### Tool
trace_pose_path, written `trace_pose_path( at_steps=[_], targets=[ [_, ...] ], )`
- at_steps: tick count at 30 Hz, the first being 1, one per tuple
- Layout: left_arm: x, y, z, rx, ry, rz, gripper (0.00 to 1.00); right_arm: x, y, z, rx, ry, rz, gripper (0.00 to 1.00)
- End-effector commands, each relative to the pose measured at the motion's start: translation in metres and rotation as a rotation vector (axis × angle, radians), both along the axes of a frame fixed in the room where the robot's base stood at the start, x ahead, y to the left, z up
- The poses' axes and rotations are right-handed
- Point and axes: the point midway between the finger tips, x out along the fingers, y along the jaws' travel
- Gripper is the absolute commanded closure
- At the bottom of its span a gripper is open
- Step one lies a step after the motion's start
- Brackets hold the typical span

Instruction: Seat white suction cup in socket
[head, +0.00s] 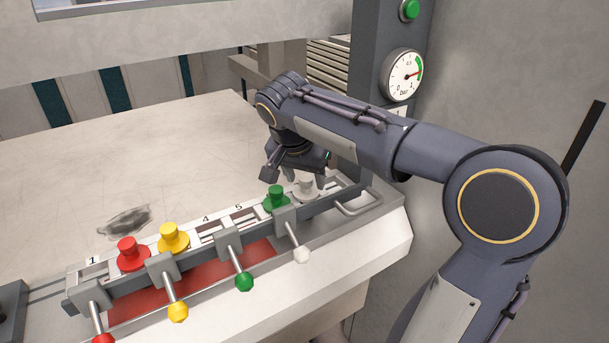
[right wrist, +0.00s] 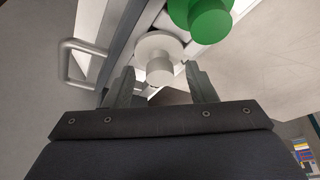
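The white suction cup (head: 307,188) is at the far right end of the socket rail (head: 210,232), just right of the green suction cup (head: 275,198). In the right wrist view the white cup (right wrist: 160,55) looks upright in line with the rail; whether it sits fully down in its socket I cannot tell. My right gripper (head: 304,176) is over the white cup. In the right wrist view its fingers (right wrist: 162,80) are apart, one on each side of the cup's knob, with visible gaps. My left gripper is not in view.
A red cup (head: 131,254) and a yellow cup (head: 173,238) stand farther left on the rail, with open slots marked 4 and 5 beyond. Levers with coloured knobs project in front. A metal handle (head: 361,204) is at the right end. A gauge (head: 403,76) hangs on the post.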

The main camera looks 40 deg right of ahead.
Motion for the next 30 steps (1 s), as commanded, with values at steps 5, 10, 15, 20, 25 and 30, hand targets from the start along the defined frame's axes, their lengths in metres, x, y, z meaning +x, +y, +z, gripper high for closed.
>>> trace_pose_path(
  at_steps=[5,10,15,20,25,30],
  targets=[
    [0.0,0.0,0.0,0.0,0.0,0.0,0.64,0.0,0.001,0.002,0.0,-0.001,0.0,0.49],
    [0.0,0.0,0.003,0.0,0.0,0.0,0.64,-0.004,0.008,0.023,0.0,-0.004,0.002,0.49],
    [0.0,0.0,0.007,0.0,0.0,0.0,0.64,-0.009,0.018,0.051,0.001,-0.005,0.002,0.49],
    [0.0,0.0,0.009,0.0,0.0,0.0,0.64,-0.013,0.024,0.068,-0.001,-0.003,0.001,0.49],
    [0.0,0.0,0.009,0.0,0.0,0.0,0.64,-0.015,0.026,0.072,0.0,0.0,0.0,0.49],
    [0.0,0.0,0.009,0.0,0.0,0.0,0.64,-0.015,0.026,0.072,0.0,0.0,0.0,0.49]
  ],
)
